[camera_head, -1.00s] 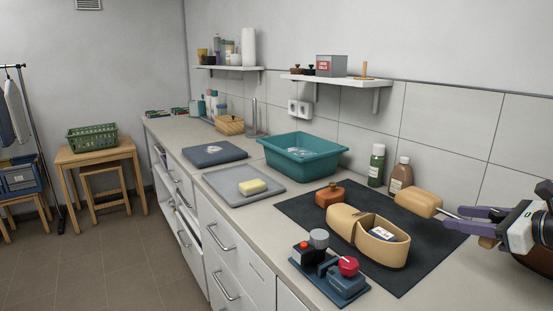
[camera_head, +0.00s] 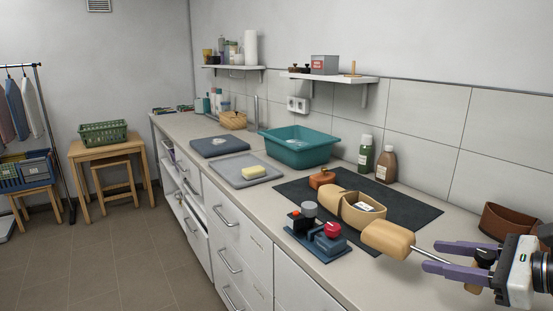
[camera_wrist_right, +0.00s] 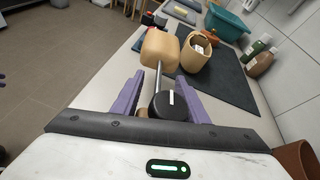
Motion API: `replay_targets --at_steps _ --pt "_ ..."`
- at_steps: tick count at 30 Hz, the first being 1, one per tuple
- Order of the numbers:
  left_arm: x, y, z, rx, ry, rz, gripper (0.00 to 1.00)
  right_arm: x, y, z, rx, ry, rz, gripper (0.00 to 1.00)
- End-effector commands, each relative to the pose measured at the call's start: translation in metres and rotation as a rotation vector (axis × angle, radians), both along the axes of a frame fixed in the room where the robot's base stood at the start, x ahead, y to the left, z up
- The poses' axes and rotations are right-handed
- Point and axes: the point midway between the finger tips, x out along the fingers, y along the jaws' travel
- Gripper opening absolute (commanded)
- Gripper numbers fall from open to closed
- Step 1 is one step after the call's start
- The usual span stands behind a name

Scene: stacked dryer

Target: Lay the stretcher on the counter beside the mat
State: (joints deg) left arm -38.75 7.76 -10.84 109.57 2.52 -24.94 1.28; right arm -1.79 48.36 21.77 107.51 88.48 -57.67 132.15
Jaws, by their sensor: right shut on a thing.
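The stretcher is a wooden block (camera_head: 388,239) on a metal rod with a dark knob (camera_wrist_right: 167,104) at its other end. My right gripper (camera_head: 434,256) is shut on its knob end. The right wrist view shows the purple fingers (camera_wrist_right: 160,80) either side of the rod and knob. The block is in front of the dark mat (camera_head: 412,208), near the counter's front edge; whether it touches the counter is unclear. A tan, open-topped leather piece (camera_head: 370,216) with a white label inside lies on the mat.
A blue device with red knobs (camera_head: 318,238) stands left of the block. An orange-brown block (camera_head: 321,178) sits at the mat's far end. Bottles (camera_head: 385,164) stand by the wall. A brown leather piece (camera_head: 504,220) lies right of the mat. A grey tray (camera_head: 232,172) is farther back.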

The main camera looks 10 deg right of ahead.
Motion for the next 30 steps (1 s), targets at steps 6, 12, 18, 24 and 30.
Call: replay_targets --at_steps 6,12,18,24,30 --pt "-0.003 0.0 -0.002 0.001 0.007 0.0 0.31 -0.066 0.095 -0.021 0.004 -0.001 0.206 0.04" --pt "-0.007 0.0 -0.004 0.001 0.015 0.0 0.31 -0.105 0.15 -0.033 0.003 -0.002 0.328 0.04" --pt "-0.008 0.0 -0.005 0.001 0.017 -0.001 0.31 -0.122 0.176 -0.038 0.004 -0.006 0.383 0.04" --pt "-0.008 0.0 -0.005 0.001 0.018 -0.001 0.31 -0.121 0.175 -0.038 0.004 -0.006 0.381 0.04" --pt "-0.008 -0.001 -0.005 0.0 0.017 -0.002 0.31 -0.121 0.175 -0.038 0.003 -0.004 0.382 0.04"
